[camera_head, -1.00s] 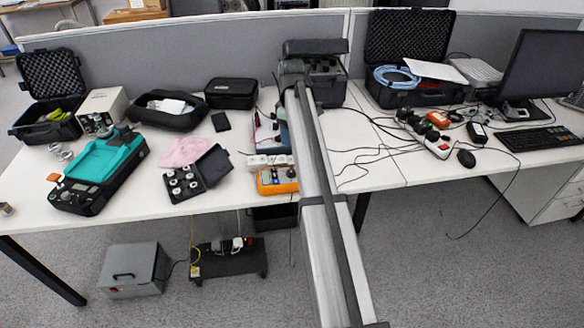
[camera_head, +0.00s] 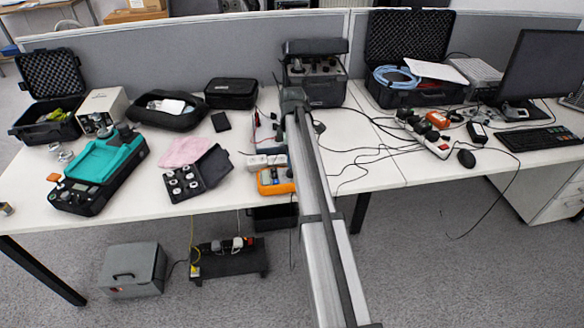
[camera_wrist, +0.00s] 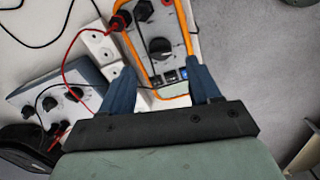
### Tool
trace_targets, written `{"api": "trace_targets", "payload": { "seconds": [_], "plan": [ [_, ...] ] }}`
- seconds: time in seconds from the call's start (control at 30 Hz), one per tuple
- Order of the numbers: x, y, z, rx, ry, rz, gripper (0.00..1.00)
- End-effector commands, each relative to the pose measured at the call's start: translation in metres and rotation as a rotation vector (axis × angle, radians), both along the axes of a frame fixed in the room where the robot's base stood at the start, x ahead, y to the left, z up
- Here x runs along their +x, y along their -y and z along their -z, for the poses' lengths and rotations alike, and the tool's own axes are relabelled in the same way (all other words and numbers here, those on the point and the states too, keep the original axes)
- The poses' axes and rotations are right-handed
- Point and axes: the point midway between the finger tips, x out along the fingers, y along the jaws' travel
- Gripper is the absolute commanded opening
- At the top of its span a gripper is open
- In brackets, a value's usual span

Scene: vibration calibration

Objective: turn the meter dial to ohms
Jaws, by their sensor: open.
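The orange-framed meter (camera_head: 268,182) lies near the front edge of the table, its right side partly covered by my arm in the head view. In the wrist view the meter (camera_wrist: 181,50) has a grey face with a round black dial (camera_wrist: 160,48). A red-lead plug (camera_wrist: 121,20) and a black plug (camera_wrist: 143,9) sit at its top left. My gripper (camera_wrist: 161,84) is open, with two blue fingers spread on either side of the meter's lower end. The dial's marks are too small to read.
White sockets (camera_wrist: 102,45) lie left of the meter. A blue-grey box with knobs (camera_wrist: 58,98) is further left, with a red lead crossing over it. The open black case of weights (camera_head: 199,184) lies left of the meter. Several cables run across the table to the right.

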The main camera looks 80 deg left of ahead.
Motion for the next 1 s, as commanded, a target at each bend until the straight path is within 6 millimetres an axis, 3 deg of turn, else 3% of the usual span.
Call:
{"api": "trace_targets", "payload": {
  "seconds": [0.2,0.4,0.83,1.0],
  "plan": [
    [0.0,0.001,0.035,-0.001,0.0,0.001,0.62],
    [0.0,0.0,0.054,0.001,-0.001,0.001,0.62],
    [0.0,0.0,0.061,0.002,-0.001,0.001,0.62],
    [0.0,0.0,0.06,0.002,-0.001,0.001,0.47]
  ]
}}
